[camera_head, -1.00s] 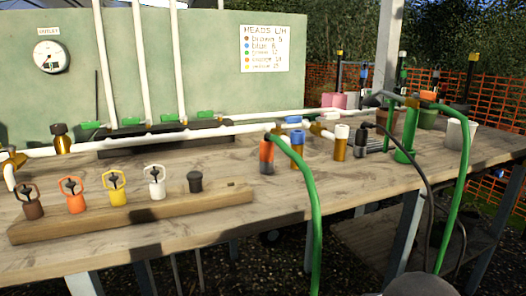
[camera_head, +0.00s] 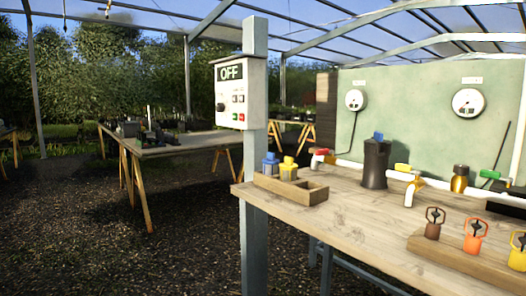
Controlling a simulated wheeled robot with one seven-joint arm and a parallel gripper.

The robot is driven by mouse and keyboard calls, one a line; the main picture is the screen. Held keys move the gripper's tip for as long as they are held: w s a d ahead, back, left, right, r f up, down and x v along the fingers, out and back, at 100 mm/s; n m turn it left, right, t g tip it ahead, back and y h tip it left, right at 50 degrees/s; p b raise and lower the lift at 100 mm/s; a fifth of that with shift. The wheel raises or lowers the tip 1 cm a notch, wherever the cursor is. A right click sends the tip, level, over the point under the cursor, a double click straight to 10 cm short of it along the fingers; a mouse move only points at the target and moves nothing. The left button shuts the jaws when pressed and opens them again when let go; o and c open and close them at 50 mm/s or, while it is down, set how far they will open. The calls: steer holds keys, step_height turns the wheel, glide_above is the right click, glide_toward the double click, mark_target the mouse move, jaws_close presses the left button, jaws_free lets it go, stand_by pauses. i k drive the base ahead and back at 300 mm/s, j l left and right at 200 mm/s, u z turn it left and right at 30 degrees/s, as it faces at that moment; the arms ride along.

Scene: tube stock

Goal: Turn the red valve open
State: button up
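A valve with a red handle (camera_head: 321,152) sits at the left end of the white pipe (camera_head: 348,163) on the wooden bench. It is small in the view, and I cannot tell which way its handle stands relative to the pipe. A dark cylinder with a blue top (camera_head: 375,162) stands just right of it. A yellow-handled valve (camera_head: 403,168) is further right along the pipe. My gripper is not in view.
A post carries a control box reading OFF (camera_head: 238,92) at the bench's left end. A wooden tray (camera_head: 290,188) with blue and yellow fittings lies near that corner. Sprinkler heads (camera_head: 475,235) stand at the bench's right front. Gravel floor left of the bench is open.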

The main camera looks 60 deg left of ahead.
mark_target(321, 152)
steer(key=u, duration=1.7)
steer(key=i+j+z, duration=0.15)
steer(key=i+j, duration=0.15)
